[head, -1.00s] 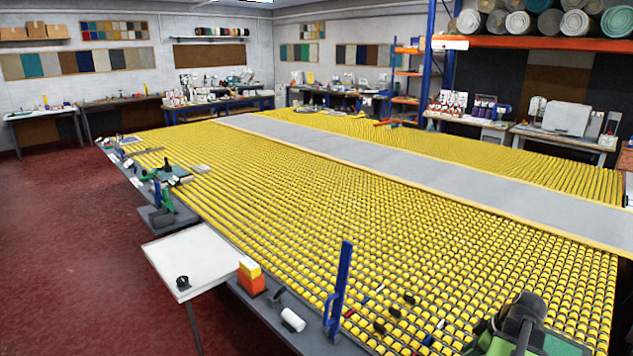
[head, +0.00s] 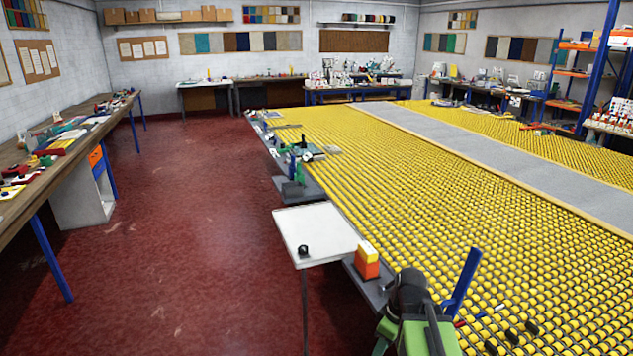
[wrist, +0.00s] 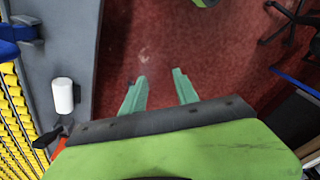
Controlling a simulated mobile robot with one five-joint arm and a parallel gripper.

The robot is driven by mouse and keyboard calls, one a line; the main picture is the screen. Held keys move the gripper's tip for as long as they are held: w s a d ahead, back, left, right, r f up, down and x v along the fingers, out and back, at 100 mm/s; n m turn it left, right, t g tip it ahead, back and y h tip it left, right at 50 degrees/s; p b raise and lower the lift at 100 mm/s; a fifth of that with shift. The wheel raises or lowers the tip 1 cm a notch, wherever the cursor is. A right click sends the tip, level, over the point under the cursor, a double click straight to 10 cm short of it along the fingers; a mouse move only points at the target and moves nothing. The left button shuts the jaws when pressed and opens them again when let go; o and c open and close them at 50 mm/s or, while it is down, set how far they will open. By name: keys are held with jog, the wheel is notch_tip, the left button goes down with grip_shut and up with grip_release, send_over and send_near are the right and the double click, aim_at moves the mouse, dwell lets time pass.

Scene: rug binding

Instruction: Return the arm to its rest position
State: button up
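My arm (head: 415,315), green and dark grey, shows at the bottom of the head view, in front of the grey ledge of the large yellow roller table (head: 440,190). The fingertips are not clear in that view. In the wrist view my gripper (wrist: 159,74) shows two teal fingers set well apart, with only red floor between them. It is open and empty. It points down over the floor beside the grey ledge (wrist: 68,40).
A small white table (head: 318,228) holds a black knob-like item. A wooden workbench (head: 70,150) runs along the left; red floor (head: 190,230) between is clear.

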jog(key=a+m, duration=0.1)
jog(key=m, duration=0.2)
jog(key=s+a+m+h, duration=0.1)
jog(key=m, duration=0.2)
jog(key=a+m+h, duration=0.1)
jog(key=m, duration=0.3)
jog(key=shift+s+f, duration=0.2)
jog(key=shift+a, duration=0.1)
dwell(0.4)
